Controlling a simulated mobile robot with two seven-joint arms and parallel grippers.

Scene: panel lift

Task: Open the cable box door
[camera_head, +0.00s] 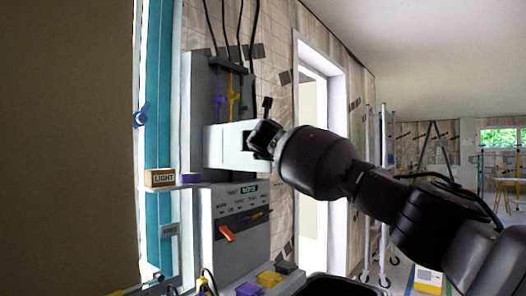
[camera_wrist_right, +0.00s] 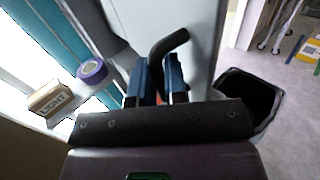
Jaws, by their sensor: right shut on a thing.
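The grey cable box (camera_head: 199,95) is on the wall in the head view, with black cables entering its top. Its interior shows purple and yellow parts. A pale panel, apparently the door (camera_head: 222,150), stands out from the box's lower front, so the box is at least partly open. My right gripper (camera_head: 262,138) is at this panel's right end. In the right wrist view, my right gripper (camera_wrist_right: 157,88) is shut on the dark bent handle (camera_wrist_right: 170,43), against the pale door (camera_wrist_right: 205,35). The handle's lower part is hidden between the fingers. My left gripper is out of view.
A box marked LIGHT (camera_head: 160,178) and a purple tape roll (camera_wrist_right: 92,71) sit on a ledge left of the door. A grey panel with an orange lever (camera_head: 227,233) is below. A black bin (camera_wrist_right: 232,84) stands right. A doorway (camera_head: 318,100) is behind my arm.

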